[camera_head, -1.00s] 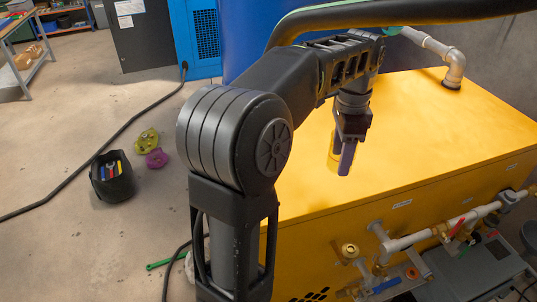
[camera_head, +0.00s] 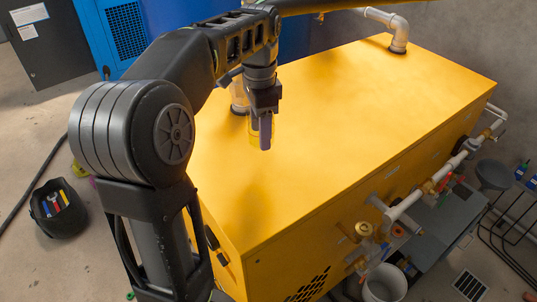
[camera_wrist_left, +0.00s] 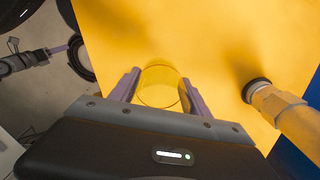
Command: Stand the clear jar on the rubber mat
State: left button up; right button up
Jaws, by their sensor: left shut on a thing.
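The clear jar (camera_head: 252,137) shows yellow through its wall. My left gripper (camera_head: 265,136) is shut on it with purple-grey fingers, and the jar is upright in the head view. In the left wrist view the jar's round outline (camera_wrist_left: 160,86) lies between the two fingers over yellow. I cannot tell whether its bottom touches the yellow tank top (camera_head: 340,110). I cannot make out the rubber mat. A grey arm part with a purplish tip at the left of the wrist view looks like my right gripper (camera_wrist_left: 65,49); its jaw opening is unclear.
A tan, pipe-like stub (camera_head: 239,94) with a dark base stands just behind the jar. A grey elbow pipe (camera_head: 398,32) rises at the tank's back. Pipes and valves (camera_head: 405,205) run along its right side. The rest of the top is clear. A black bin (camera_head: 58,210) stands on the floor.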

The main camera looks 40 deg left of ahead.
pick_arm(q)
jog(key=shift+s+a+f, duration=0.1)
jog(key=shift+a+f, duration=0.1)
jog(key=shift+f, duration=0.1)
jog(key=shift+d+f+b, duration=0.1)
jog(key=shift+f+b, duration=0.45)
jog(key=shift+f, duration=0.05)
jog(key=shift+f+b, duration=0.4)
jog(key=shift+f, duration=0.05)
notch_tip(320, 180, down, 3)
jog(key=b, duration=0.3)
jog(key=shift+f, duration=0.25)
notch_tip(320, 180, down, 4)
jog(key=shift+r+p, duration=0.2)
jog(key=shift+p, duration=0.15)
jog(key=shift+f, duration=0.1)
